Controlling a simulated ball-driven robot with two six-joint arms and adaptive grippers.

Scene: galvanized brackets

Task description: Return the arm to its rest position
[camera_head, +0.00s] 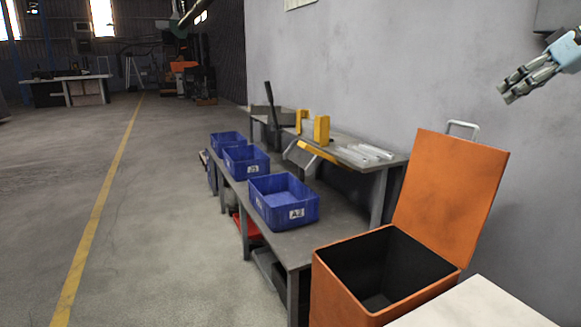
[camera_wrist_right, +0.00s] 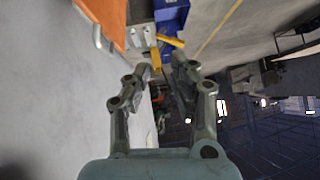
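My right gripper (camera_head: 509,88) is raised in the air at the upper right of the head view, in front of the grey wall. It is above and to the right of the orange bin's lid and far from the workbench. In the right wrist view, the two fingers of my right gripper (camera_wrist_right: 162,72) stand apart with nothing between them, so it is open and empty. Silvery metal pieces (camera_head: 365,154) lie on the raised shelf (camera_head: 398,160), well away from the gripper. My left gripper is not in view.
An orange bin (camera_head: 335,287) stands open, its lid upright and its visible inside dark. Three blue crates (camera_head: 284,203) stand along the bench (camera_head: 330,232). Yellow pieces (camera_head: 321,130) stand on the shelf. A pale surface (camera_head: 480,308) fills the bottom right corner. The floor at left is clear.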

